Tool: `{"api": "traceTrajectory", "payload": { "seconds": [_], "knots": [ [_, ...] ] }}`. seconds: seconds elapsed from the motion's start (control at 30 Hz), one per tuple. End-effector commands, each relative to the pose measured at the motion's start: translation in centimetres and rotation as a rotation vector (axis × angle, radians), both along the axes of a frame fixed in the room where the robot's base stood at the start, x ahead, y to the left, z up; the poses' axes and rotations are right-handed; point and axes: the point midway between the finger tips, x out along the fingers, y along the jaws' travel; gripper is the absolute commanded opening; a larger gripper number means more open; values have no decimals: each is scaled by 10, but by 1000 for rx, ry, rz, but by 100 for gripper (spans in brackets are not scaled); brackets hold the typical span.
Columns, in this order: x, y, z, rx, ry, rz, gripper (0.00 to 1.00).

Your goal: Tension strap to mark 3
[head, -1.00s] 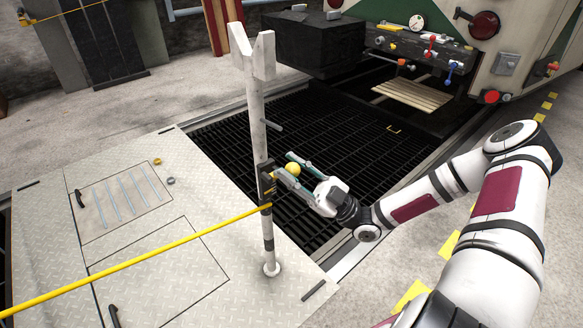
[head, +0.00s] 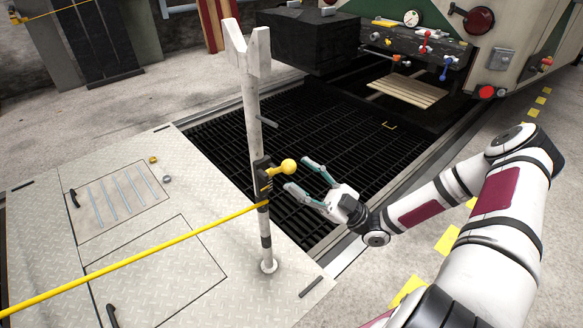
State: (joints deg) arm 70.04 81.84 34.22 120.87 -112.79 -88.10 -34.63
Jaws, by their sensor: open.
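A yellow strap (head: 150,249) runs from the left edge up to a white post (head: 252,120) with a forked top. On the post sits a black ratchet (head: 262,178) with a handle ending in a yellow ball knob (head: 288,166). The handle sticks out to the right of the post. My gripper (head: 298,176) is open, with its fingers apart and empty, just right of the knob. The fingertips are close to the knob; I cannot tell whether they touch it. No numbered marks are legible on the post or strap.
A dark floor grating (head: 330,140) lies behind the post. A metal plate floor with hatches (head: 150,265) is at left, with a yellow ring (head: 153,160) and a grey ring (head: 167,179) on it. A tram front with valves (head: 420,45) stands at the back.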

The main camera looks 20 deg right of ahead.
Motion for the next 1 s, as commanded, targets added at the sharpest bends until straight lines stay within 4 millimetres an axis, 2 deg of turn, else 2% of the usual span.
{"api": "traceTrajectory", "payload": {
  "seconds": [0.1,0.3,0.5,0.77,0.8,0.9,1.0],
  "knots": [
    [-12,-17,-16,1,1,-2,49],
    [-27,-37,-35,0,0,-2,49],
    [-34,-46,-44,0,1,1,49],
    [-35,-47,-44,0,1,1,49],
    [-35,-47,-44,0,1,1,45],
    [-30,-49,-47,-7,20,-18,22],
    [-10,-61,-61,-37,107,-96,0]
  ]
}}
